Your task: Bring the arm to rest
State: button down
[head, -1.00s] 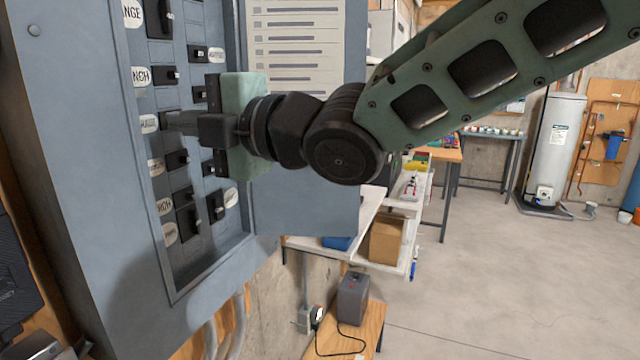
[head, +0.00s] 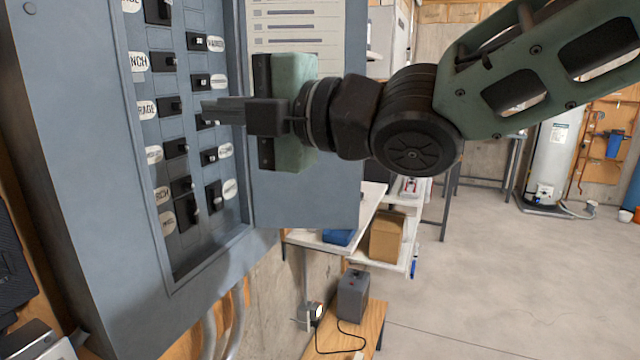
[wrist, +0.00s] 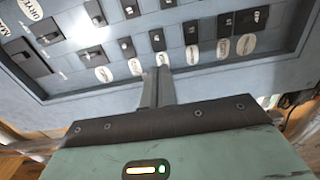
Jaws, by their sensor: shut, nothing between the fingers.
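My gripper (head: 222,110) is shut and empty. In the head view its fingers point left toward the breaker panel (head: 90,200), in front of the right column of switches. It overlaps a breaker switch (head: 208,120) there, and I cannot tell from this view whether it touches. In the wrist view the closed fingers (wrist: 158,85) point up the picture toward the rows of switches and their oval labels (wrist: 162,58). My arm reaches in from the upper right.
The open panel door (head: 305,205) with a paper chart (head: 297,30) stands behind my gripper. White shelves (head: 350,225) with a cardboard box (head: 387,236) lie beyond. A grey box (head: 352,295) sits on a low wooden bench. The concrete floor (head: 480,280) at right is clear.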

jog(key=d+f+m+h+b, duration=0.2)
jog(key=d+f+m+h, duration=0.4)
jog(key=f, duration=0.5)
jog(key=d+f+m+h+b, duration=0.2)
jog(key=d+f+m+h, duration=0.25)
jog(key=f+m, duration=0.4)
jog(key=s+d+f+m+g+h+b, duration=0.3)
jog(key=s+d+f+m+g+h, duration=0.2)
jog(key=s+d+f+m, duration=0.4)
jog(key=s+d+f+g, duration=0.1)
jog(key=s+d+f, duration=0.4)
jog(key=s+f, duration=0.2)
jog(key=shift+s+d+f+g+b, duration=0.15)
jog(key=shift+s+f+g+b, duration=0.25)
jog(key=shift+s, duration=0.25)
